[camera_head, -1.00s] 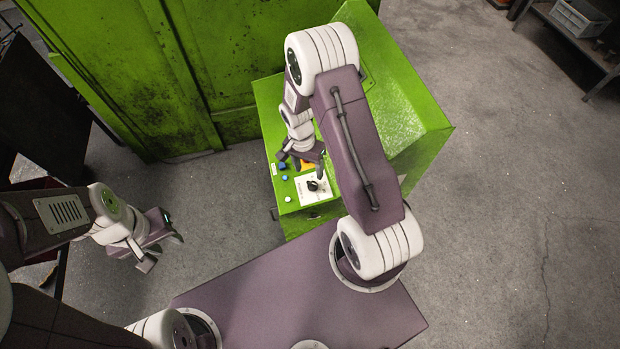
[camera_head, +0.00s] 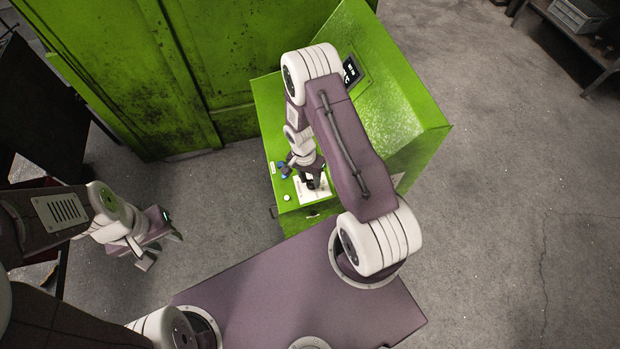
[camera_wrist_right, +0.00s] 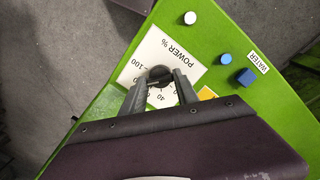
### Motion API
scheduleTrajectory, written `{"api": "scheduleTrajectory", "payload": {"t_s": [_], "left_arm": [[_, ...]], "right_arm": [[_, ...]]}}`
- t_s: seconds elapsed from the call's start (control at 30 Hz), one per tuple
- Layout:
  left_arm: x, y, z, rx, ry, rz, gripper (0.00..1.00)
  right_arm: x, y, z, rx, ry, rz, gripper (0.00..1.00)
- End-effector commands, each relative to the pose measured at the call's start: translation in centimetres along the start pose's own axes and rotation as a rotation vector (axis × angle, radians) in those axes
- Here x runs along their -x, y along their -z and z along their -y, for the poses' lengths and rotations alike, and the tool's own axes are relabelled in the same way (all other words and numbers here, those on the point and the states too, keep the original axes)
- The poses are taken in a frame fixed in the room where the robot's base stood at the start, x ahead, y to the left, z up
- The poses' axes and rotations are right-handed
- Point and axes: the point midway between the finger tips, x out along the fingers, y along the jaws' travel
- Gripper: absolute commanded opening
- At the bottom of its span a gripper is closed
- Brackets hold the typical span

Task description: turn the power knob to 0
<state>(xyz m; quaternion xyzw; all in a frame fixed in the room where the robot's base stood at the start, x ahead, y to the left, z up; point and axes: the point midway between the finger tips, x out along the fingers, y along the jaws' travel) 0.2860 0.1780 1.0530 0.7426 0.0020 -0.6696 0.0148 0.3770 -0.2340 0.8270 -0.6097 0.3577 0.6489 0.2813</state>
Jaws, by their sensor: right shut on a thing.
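The power knob (camera_wrist_right: 160,74) is a small black round knob on a white dial plate (camera_wrist_right: 172,52) marked "POWER %" on the green console (camera_wrist_right: 238,28). In the right wrist view, the two fingers of my right gripper (camera_wrist_right: 160,82) are shut on the knob from both sides. The fingers and the knob hide part of the scale, so the exact setting cannot be read. In the head view, my right gripper (camera_head: 311,182) is over the white plate (camera_head: 318,189) and mostly hides the knob. My left gripper (camera_head: 160,243) hangs empty over the floor, its fingers apart.
A white button (camera_wrist_right: 190,18), a blue round button (camera_wrist_right: 225,58) and a blue square button (camera_wrist_right: 246,77) sit beside the plate. A "RATER" label (camera_wrist_right: 258,62) is nearby. A black display (camera_head: 352,72) is on the console's raised part. A green cabinet (camera_head: 200,60) stands behind.

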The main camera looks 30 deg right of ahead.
Motion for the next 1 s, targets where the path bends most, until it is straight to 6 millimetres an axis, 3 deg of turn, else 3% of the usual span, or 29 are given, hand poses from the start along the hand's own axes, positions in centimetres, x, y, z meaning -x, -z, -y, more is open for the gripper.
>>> {"api": "scheduleTrajectory", "payload": {"t_s": [0.37,1.0], "left_arm": [[-0.4,-0.1,0.0,0.000,0.000,0.000,0.36],[-1.7,-0.2,0.0,0.000,0.000,0.000,0.36]], "right_arm": [[0.0,0.0,0.1,0.122,-0.013,0.000,0.00],[0.0,0.0,0.2,0.710,-0.073,-0.001,0.00]]}}
